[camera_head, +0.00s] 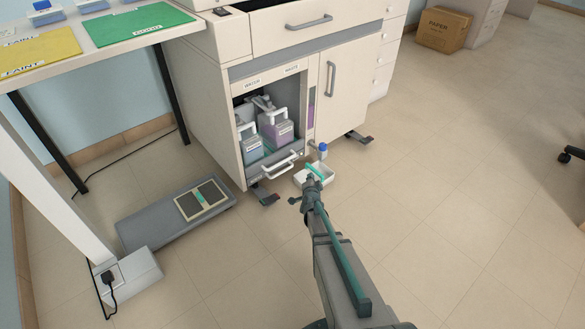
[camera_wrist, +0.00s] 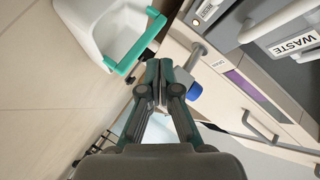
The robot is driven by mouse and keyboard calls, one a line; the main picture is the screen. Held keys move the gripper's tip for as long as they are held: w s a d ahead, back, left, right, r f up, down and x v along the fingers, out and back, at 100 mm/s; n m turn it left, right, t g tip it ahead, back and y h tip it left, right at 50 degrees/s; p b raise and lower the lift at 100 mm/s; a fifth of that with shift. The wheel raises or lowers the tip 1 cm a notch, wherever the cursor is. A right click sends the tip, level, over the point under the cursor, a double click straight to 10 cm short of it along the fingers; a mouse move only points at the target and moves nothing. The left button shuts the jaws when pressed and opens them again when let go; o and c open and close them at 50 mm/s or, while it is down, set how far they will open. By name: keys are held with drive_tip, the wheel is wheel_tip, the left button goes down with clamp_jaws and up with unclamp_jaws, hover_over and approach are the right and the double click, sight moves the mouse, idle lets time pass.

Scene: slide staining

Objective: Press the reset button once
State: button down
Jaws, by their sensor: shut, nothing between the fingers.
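My gripper (camera_head: 311,184) is shut and empty, low in front of the cabinet (camera_head: 215,120) in the head view. In the wrist view the closed fingertips of my gripper (camera_wrist: 159,72) appear close to a blue cap (camera_wrist: 194,92) on a drain fitting at the cabinet front. I cannot tell whether they touch it. The blue cap also shows in the head view (camera_head: 323,147), just beyond my gripper. A small dark panel (camera_head: 221,11) sits on the cabinet's upper part, its details too small to read.
A white tray (camera_wrist: 90,40) with a teal handle (camera_wrist: 150,42) lies beside my fingertips. An open compartment holds a water container (camera_head: 250,142) and a waste container (camera_head: 276,131). A grey foot pedal (camera_head: 160,225) lies on the floor at left.

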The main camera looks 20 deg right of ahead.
sight(296, 158)
drive_tip(key=shift+w+d+r+m+t+h+b, duration=0.15)
drive_tip(key=shift+w+d+m+h+b, duration=0.2)
drive_tip(key=shift+d, duration=0.2)
drive_tip(key=shift+w+d+f+m+t+h+b, duration=0.15)
drive_tip(key=shift+w+d+m+h+b, duration=0.15)
drive_tip(key=shift+w+d+h, duration=0.15)
drive_tip(key=shift+r, duration=0.1)
drive_tip(key=w+a+p, duration=0.2)
drive_tip(key=w+p, duration=0.5)
drive_tip(key=w, duration=0.1)
drive_tip(key=shift+w+a, duration=0.15)
drive_tip(key=shift+a, duration=0.2)
idle(0.9)
drive_tip(key=shift+w+a+p, duration=0.1)
drive_tip(key=shift+w+p, duration=0.2)
drive_tip(key=shift+w, duration=0.1)
